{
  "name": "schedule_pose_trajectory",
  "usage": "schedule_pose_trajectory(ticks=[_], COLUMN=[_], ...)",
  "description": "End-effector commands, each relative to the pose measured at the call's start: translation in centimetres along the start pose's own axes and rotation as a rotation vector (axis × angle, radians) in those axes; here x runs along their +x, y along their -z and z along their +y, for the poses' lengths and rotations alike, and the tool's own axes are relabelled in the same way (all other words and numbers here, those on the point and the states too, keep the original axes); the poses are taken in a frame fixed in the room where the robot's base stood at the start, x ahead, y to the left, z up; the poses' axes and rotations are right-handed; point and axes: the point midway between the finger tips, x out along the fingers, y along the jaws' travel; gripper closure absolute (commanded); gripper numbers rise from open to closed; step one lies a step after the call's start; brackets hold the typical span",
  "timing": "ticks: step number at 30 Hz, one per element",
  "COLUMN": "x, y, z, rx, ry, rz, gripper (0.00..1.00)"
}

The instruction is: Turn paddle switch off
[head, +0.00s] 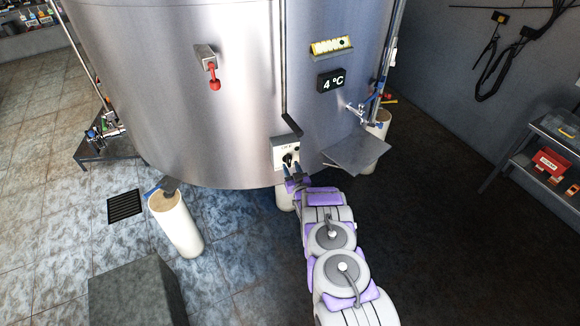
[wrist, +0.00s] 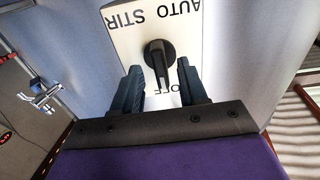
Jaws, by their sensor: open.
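The paddle switch is a black knob (wrist: 158,60) on a white switch box (head: 279,143) on the front of the steel tank. In the wrist view the box's white face (wrist: 120,38) appears upside down, with AUTO and STIR at the top and OFF at the bottom. The knob's long paddle runs nearly up and down, its lower end close to the OFF label, which is partly covered by a finger. My gripper (wrist: 159,68) is open, its dark fingers on either side of the paddle's lower part. Contact cannot be told. In the head view my gripper (head: 293,172) is just below the knob.
A grey plate (head: 357,152) and a tap (head: 358,110) are right of the box. A grey block (head: 135,290) stands at the lower left. Dark floor at right is clear.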

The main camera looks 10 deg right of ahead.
Motion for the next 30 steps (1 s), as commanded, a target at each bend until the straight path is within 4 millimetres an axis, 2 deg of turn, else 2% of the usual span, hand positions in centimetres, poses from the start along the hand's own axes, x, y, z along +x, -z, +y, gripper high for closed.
schedule_pose_trajectory(ticks=[14,24,30], x=[-7.4,-13.3,-15.1], y=[-0.1,-0.2,-0.2], z=[0.0,0.0,0.0], rx=[0.003,0.004,0.002], ry=[-0.002,-0.002,0.0], rz=[-0.005,-0.007,-0.003], gripper=[0.57,0.57,0.57])
